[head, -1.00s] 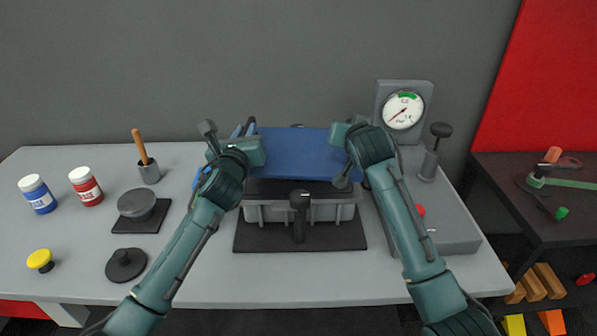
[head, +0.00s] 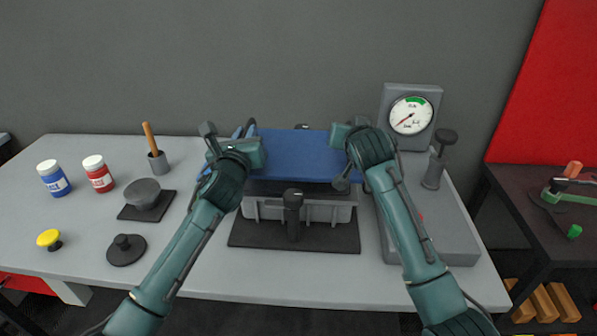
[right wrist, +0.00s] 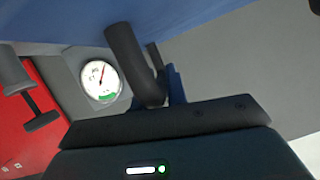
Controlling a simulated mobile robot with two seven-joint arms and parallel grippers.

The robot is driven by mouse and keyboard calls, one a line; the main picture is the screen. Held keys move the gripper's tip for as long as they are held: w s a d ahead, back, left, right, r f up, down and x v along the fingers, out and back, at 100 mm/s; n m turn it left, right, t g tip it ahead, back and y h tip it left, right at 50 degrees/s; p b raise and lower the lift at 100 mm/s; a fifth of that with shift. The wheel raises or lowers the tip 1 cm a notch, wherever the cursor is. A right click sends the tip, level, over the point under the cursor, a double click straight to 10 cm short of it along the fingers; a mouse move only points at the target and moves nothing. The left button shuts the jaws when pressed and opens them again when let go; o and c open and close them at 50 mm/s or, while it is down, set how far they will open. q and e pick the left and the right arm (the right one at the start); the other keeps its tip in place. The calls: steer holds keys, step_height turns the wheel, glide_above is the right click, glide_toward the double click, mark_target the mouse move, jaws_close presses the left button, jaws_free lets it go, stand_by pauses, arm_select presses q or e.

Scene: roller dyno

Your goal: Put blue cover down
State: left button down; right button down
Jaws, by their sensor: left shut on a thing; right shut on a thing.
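The blue cover (head: 298,155) is held level between my two grippers, over the back of the grey ribbed roller unit (head: 265,207). The left gripper (head: 246,152) is shut at the cover's left end. The right gripper (head: 342,140) is shut at its right end. In the right wrist view the blue cover (right wrist: 190,14) fills the top, and the right gripper (right wrist: 168,88) is shut around a dark bar-like handle (right wrist: 130,55). The gripped spot on the left is partly hidden. A dark gap shows below the cover's front edge; I cannot tell whether it touches the unit.
A black post (head: 293,215) stands at the unit's front on a black mat (head: 250,236). The grey gauge stand (head: 410,115) and a black-knobbed lever (head: 437,160) are close on the right. Jars, a grey pot and knobs occupy the bench's left. The front strip is clear.

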arm_select(q)
steer(key=shift+r, duration=0.1)
arm_select(e)
steer(key=shift+a+f, duration=0.15)
stand_by(0.3)
